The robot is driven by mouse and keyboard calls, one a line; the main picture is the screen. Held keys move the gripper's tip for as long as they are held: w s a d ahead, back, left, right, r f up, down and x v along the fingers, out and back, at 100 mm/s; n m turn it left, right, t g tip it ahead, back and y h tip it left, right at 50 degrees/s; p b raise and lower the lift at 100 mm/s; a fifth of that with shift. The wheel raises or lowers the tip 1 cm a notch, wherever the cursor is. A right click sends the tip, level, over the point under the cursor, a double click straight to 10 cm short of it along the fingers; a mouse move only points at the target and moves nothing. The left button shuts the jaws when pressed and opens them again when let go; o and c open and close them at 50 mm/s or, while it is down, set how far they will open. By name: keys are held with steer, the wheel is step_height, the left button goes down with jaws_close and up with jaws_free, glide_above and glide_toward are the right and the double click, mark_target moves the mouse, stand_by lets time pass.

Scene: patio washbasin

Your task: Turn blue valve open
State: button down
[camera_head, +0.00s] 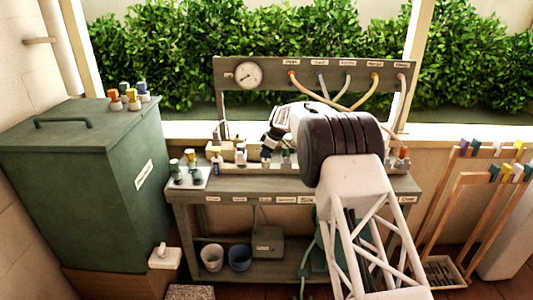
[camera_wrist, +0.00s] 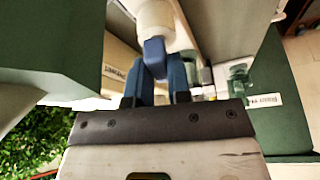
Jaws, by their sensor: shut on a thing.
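The blue valve (camera_head: 266,153) stands in the row of small valves on the bench, left of my arm in the head view. In the wrist view its blue handle (camera_wrist: 155,52) sits between my two fingers, with a pale round body (camera_wrist: 154,16) beyond it. My gripper (camera_wrist: 159,76) is shut on the blue handle; it also shows small above the valve in the head view (camera_head: 268,139). The fingers cover part of the handle, so its exact angle is hard to tell.
Other valves stand close by, including a white one (camera_head: 241,153) to the left and an orange-topped one (camera_head: 403,155) at right. A gauge panel (camera_head: 310,75) with hoses rises behind. A green cabinet (camera_head: 75,170) stands left; wooden racks (camera_head: 470,205) stand right.

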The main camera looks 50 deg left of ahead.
steer(key=shift+n+g+h, duration=0.4)
steer(key=shift+n, duration=1.3)
steer(key=c, duration=1.1)
jaws_free()
steer(key=shift+o, duration=0.2)
steer(key=v, duration=0.8)
steer(key=shift+w+a+f, duration=0.1)
